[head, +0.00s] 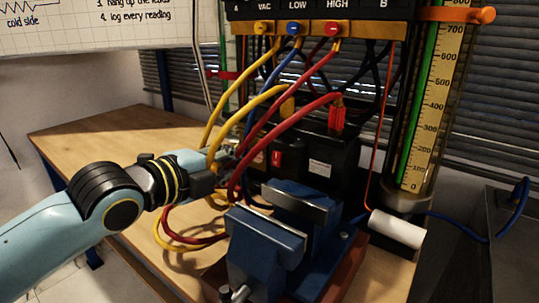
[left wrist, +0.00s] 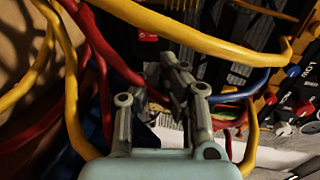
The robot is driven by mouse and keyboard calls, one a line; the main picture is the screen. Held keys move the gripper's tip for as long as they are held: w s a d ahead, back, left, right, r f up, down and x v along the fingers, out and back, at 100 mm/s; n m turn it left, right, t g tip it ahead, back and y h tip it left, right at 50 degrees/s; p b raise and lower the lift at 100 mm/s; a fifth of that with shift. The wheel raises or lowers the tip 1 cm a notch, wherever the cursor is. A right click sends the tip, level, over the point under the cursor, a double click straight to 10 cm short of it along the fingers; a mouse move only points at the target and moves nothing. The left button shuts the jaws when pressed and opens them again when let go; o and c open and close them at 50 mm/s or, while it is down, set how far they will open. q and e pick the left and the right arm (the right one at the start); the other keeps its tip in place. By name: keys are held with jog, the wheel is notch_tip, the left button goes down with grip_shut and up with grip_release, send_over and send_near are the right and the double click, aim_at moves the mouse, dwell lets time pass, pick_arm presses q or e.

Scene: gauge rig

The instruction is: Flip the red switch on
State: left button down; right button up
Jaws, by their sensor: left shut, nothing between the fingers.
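The red switch (head: 277,158) is on the front of a black box (head: 335,150) behind the blue vise, partly framed by cables. A red piece with a white mark, which looks like the same switch (left wrist: 147,37), shows near the top in the left wrist view. My left gripper (head: 232,156) is shut and empty, just left of the switch among yellow and red cables. Its closed fingers (left wrist: 176,85) also show in the left wrist view, with the red piece above and left of them. They look apart from it. My right gripper is in neither view.
A blue vise (head: 258,232) stands in front of the box. Yellow cables (head: 212,118) and red cables (head: 290,106) loop down around my left gripper from a terminal panel (head: 310,30). A gauge tube (head: 425,110) and a white roll (head: 396,228) are at right. The wooden bench (head: 90,130) is clear at left.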

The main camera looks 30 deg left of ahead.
aim_at(278, 150)
pick_arm(q)
jog(key=x, duration=0.9)
jog(key=shift+w+f+b, duration=0.1)
jog(key=shift+w+b, duration=0.25)
jog(key=shift+w, duration=0.05)
jog(key=shift+w+d+f, duration=0.1)
jog(key=shift+w+d, duration=0.05)
jog(key=shift+w, duration=0.35)
jog(key=shift+w+r+g+p, duration=0.3)
jog(key=shift+r+p, duration=0.1)
jog(key=shift+p, duration=0.4)
jog(key=shift+f, duration=0.4)
